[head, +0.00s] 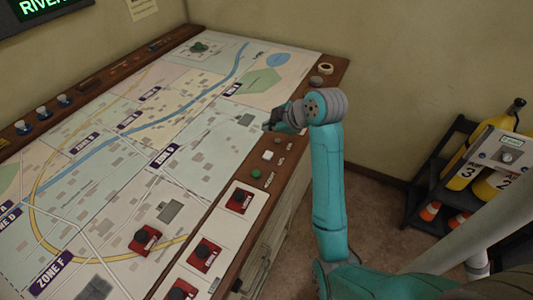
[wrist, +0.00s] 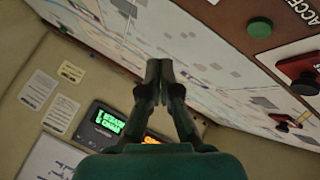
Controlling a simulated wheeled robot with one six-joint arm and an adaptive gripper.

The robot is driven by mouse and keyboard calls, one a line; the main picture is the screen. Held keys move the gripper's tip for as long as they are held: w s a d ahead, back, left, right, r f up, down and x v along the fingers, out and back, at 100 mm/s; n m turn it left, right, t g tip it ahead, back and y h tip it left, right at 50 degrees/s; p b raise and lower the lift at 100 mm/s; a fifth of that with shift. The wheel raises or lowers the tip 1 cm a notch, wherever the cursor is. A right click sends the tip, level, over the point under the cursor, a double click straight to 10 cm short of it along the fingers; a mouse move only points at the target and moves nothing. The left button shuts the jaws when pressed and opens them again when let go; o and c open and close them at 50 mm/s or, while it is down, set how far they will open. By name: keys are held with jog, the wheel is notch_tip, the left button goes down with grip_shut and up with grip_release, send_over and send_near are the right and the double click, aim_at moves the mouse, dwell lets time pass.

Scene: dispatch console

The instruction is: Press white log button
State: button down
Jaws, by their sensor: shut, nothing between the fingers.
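The white button (head: 269,155) is a small pale square on the brown right-hand rim of the console, in the head view. A round green button (head: 256,173) sits just nearer than it; a green button also shows in the wrist view (wrist: 260,27), beside partly cut-off lettering. I cannot make out the white button in the wrist view. My gripper (head: 268,126) is shut and empty, over the map's right edge, farther along the rim than the white button and apart from it. Its closed fingers also show in the wrist view (wrist: 159,70).
The map board (head: 110,180) fills the console top. Red-based units (head: 205,254) stand on white panels at the near right, and one (head: 145,240) stands on the map. A pale ring (head: 325,68) and a grey knob (head: 316,81) lie at the far rim. A rack with yellow cylinders (head: 463,170) stands right.

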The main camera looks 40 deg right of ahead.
aim_at(269, 156)
jog(key=shift+f, duration=4.4)
jog(key=shift+f, duration=0.15)
jog(key=shift+f, duration=0.3)
jog(key=shift+f, duration=0.35)
jog(key=shift+r, duration=0.8)
jog(key=shift+r, duration=2.5)
jog(key=shift+r, duration=0.1)
